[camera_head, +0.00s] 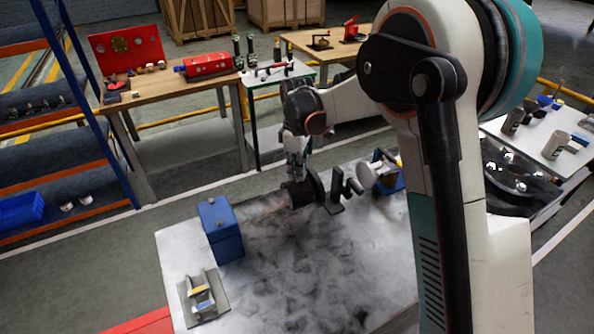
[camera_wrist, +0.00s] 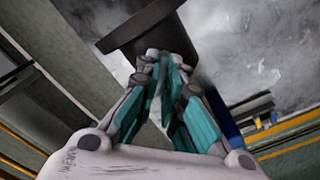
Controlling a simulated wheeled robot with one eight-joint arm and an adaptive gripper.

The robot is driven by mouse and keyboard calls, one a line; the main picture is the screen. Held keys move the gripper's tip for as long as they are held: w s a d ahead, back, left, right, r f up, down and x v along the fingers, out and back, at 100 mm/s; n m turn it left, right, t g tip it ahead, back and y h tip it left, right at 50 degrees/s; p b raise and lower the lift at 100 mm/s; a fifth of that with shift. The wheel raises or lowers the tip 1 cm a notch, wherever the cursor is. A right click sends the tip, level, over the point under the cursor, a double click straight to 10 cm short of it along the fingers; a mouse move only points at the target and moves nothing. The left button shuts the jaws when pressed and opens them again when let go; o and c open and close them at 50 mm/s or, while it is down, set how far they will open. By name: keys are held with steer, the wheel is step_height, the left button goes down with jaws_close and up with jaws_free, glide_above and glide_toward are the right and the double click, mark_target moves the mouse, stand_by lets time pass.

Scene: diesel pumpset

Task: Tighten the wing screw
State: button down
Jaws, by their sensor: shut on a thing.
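My gripper (camera_head: 297,162) points down at a dark round part (camera_head: 304,190) on the stained white table (camera_head: 330,285). In the wrist view my gripper (camera_wrist: 165,62) has its teal fingers drawn together, with the tips at the edge of the dark round part (camera_wrist: 140,28). It is shut on a small part there, which I take to be the wing screw. The fingers hide it in both views, so its shape and angle cannot be told.
On the same table are a blue box (camera_head: 222,232), a grey bracket (camera_head: 203,297), a black stand (camera_head: 340,190) and a pale disc (camera_head: 377,174) right of my gripper. A wooden bench (camera_head: 175,85) stands behind. The table's front middle is clear.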

steer(key=m, duration=0.5)
steer(key=shift+m, duration=0.3)
steer(key=m, duration=0.5)
steer(key=shift+b, duration=0.35)
steer(key=m, duration=0.4)
steer(key=shift+m, duration=0.4)
steer(key=shift+r+m, duration=0.1)
steer(key=shift+m, duration=1.8)
steer(key=c, duration=1.7)
jaws_free()
